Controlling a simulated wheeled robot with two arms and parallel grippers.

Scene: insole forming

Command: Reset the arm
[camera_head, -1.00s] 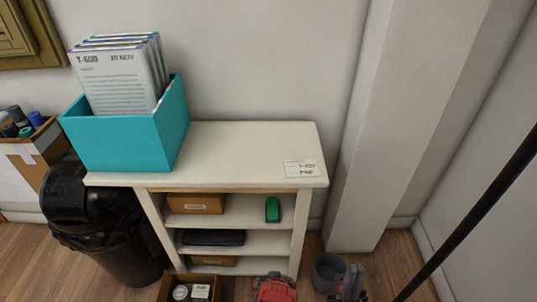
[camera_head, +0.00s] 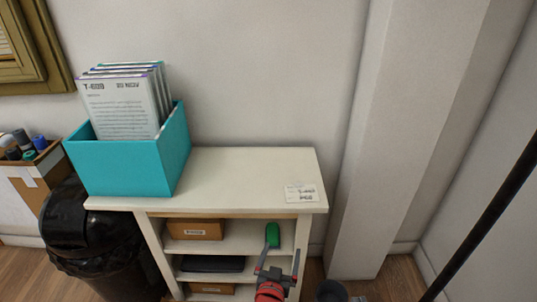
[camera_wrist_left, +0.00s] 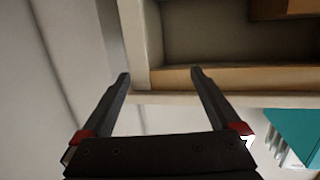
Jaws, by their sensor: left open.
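My left gripper (camera_head: 279,258) comes up from the bottom of the head view, in front of the white shelf unit (camera_head: 235,163). Its red and black wrist shows below its two dark fingers. In the left wrist view, the fingers (camera_wrist_left: 160,73) stand wide apart with nothing between them. The shelf's pale edge and open compartments show beyond them, apparently upside down. The green object (camera_head: 272,235) on the upper shelf appears just behind the fingertips in the head view; I cannot tell the gap. My right gripper is not in view.
A teal box (camera_head: 125,168) of upright documents stands on the shelf top, with a paper label (camera_head: 301,194) at the right. A black bin (camera_head: 95,250) stands left. A dark bucket (camera_head: 330,291) and a wall column (camera_head: 390,140) are right. The shelf top's middle is clear.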

